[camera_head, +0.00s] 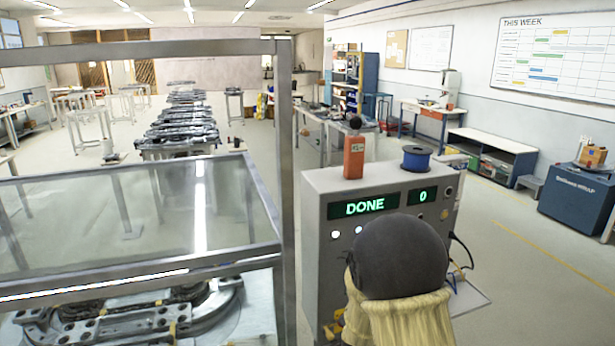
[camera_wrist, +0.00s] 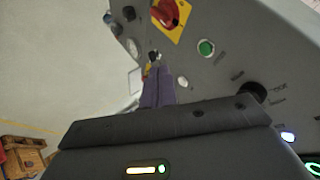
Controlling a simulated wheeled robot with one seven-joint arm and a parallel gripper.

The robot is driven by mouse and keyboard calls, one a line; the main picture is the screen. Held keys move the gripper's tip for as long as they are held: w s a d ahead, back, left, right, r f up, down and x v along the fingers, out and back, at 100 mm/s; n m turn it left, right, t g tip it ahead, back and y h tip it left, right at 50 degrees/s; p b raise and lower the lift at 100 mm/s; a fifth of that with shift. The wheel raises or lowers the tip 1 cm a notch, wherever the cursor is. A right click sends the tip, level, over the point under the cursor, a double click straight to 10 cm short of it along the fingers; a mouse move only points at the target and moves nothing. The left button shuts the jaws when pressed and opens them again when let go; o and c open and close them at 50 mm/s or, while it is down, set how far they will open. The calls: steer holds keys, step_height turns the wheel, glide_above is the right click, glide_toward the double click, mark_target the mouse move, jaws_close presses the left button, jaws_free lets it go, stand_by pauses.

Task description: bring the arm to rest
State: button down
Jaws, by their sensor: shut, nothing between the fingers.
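My gripper (camera_wrist: 158,76) shows in the wrist view as dark purplish fingers, shut with nothing between them, in front of the grey control box. In the head view my arm, dark on top with a yellow cover, stands in front of the control box (camera_head: 320,240) and hides part of its face. My gripper cannot be made out there. The box display (camera_head: 363,207) reads DONE, and a smaller display (camera_head: 422,194) reads 0. In the wrist view the box face carries a red knob (camera_wrist: 166,12) on a yellow plate, a green button (camera_wrist: 206,47) and a black knob (camera_wrist: 251,92).
An orange bottle (camera_head: 354,157) and a blue spool (camera_head: 416,158) stand on the box. A metal-framed clear guard (camera_head: 120,205) covers dark track parts (camera_head: 130,322) at left. A blue bin (camera_head: 575,195) stands at right. The floor (camera_head: 530,265) between is open.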

steer(key=s+r+n+g, duration=0.2)
steer(key=s+n, duration=0.1)
steer(key=s, duration=0.4)
steer(key=s+d+r+n+g+y, duration=0.1)
steer(key=s+n, duration=0.3)
steer(key=s, duration=0.4)
steer(key=s+r+n+g+y, duration=0.1)
steer(key=s+r+n+g, duration=0.1)
steer(key=s+n+g, duration=0.2)
steer(key=s, duration=0.3)
steer(key=shift+s+d+r, duration=0.15)
steer(key=shift+r, duration=0.15)
stand_by(1.1)
